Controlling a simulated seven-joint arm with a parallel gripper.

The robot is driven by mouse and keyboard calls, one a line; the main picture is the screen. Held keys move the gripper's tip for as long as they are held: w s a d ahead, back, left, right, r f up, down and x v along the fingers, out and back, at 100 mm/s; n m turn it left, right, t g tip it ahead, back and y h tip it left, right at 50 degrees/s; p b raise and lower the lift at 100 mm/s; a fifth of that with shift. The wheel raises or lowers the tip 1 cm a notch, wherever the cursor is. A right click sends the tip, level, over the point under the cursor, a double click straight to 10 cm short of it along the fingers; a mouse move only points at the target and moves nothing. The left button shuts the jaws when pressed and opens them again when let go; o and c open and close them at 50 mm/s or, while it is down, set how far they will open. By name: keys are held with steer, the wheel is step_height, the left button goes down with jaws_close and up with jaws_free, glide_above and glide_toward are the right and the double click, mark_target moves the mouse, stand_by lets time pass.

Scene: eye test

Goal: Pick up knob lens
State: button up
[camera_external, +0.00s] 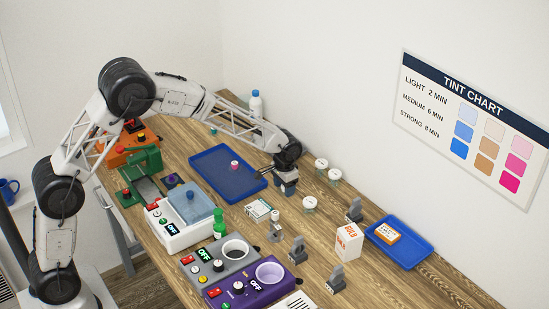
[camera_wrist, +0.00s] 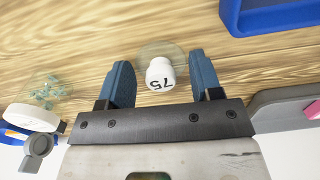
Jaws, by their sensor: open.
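The knob lens shows in the wrist view as a clear round glass disc with a white knob (camera_wrist: 160,73) marked "75". It lies on the wooden table, between the two blue fingers of my gripper (camera_wrist: 161,66). The fingers stand apart on either side of the knob, with gaps visible, and hold nothing. In the external view my gripper (camera_external: 286,188) is low over the table, right of the blue tray; I cannot make out this lens there, probably hidden by the gripper.
A blue tray (camera_external: 222,186) with a pink-knobbed piece (camera_external: 234,165) lies left of my gripper. Small jars (camera_external: 321,165) stand close on its right, another (camera_external: 309,205) in front. Bare wood surrounds the lens.

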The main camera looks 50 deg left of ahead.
stand_by(0.3)
steer(key=c, duration=1)
steer(key=shift+r, duration=0.15)
steer(key=shift+r, duration=0.55)
step_height(320, 180, up, 2)
steer(key=shift+r, duration=0.1)
steer(key=s, duration=0.5)
steer(key=s+r, duration=0.1)
steer(key=s, duration=0.4)
steer(key=s+a, duration=0.1)
steer(key=s, duration=0.5)
steer(key=shift+a+r, duration=0.1)
steer(key=shift+r, duration=0.1)
